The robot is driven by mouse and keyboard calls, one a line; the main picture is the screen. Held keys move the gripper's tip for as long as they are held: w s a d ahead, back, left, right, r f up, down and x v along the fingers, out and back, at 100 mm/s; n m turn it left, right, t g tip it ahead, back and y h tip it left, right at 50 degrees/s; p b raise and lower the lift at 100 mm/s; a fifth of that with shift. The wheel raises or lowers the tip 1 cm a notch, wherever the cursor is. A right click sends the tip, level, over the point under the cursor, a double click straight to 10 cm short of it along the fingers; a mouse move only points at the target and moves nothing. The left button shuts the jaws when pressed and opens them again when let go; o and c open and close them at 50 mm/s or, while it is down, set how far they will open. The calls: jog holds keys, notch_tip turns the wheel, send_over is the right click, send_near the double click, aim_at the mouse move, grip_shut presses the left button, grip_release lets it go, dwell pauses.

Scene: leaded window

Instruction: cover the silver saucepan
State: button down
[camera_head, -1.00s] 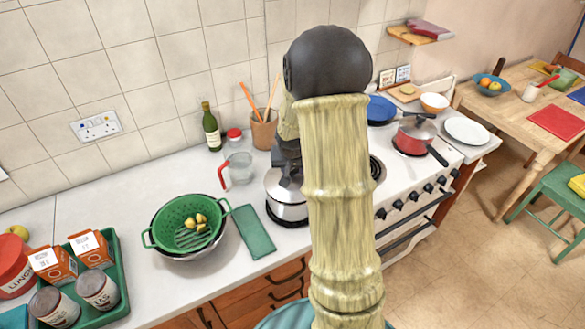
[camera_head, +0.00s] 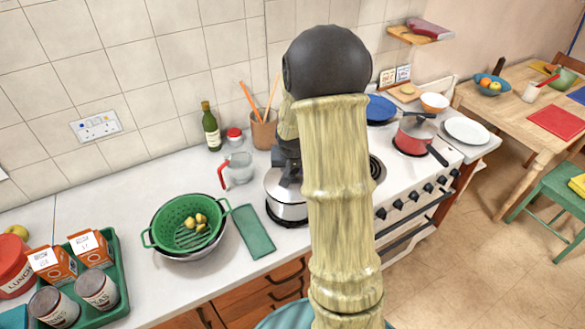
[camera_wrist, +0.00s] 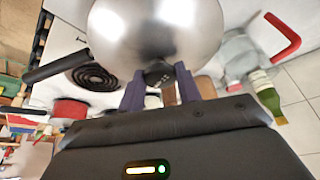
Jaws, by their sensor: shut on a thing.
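The silver saucepan (camera_head: 289,212) stands on the hob's left front, partly hidden by my arm. Its silver lid (camera_head: 277,184) is over the pan's mouth and looks level; I cannot tell whether it rests fully on the rim. In the wrist view the shiny lid (camera_wrist: 155,30) fills the top middle, with a black handle (camera_wrist: 55,68) sticking out to the left below it. My gripper (camera_wrist: 160,80) is shut on the lid's dark knob, a finger on each side. In the head view my gripper (camera_head: 286,172) is above the lid, partly hidden by my arm.
A glass measuring jug (camera_head: 239,168), a utensil pot (camera_head: 264,130) and a green bottle (camera_head: 211,128) stand behind and left of the pan. A green cloth (camera_head: 254,232) and a green colander (camera_head: 188,222) lie left. A red pan (camera_head: 413,136) stands on the hob's far right.

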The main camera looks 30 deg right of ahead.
jog(key=shift+f+b, duration=0.55)
dwell(1.2)
dwell(0.3)
jog(key=shift+c, duration=1.6)
grip_release()
jog(key=shift+r, duration=0.1)
jog(key=shift+r+p, duration=2.8)
jog(key=shift+r, duration=0.65)
jog(key=shift+a, duration=0.1)
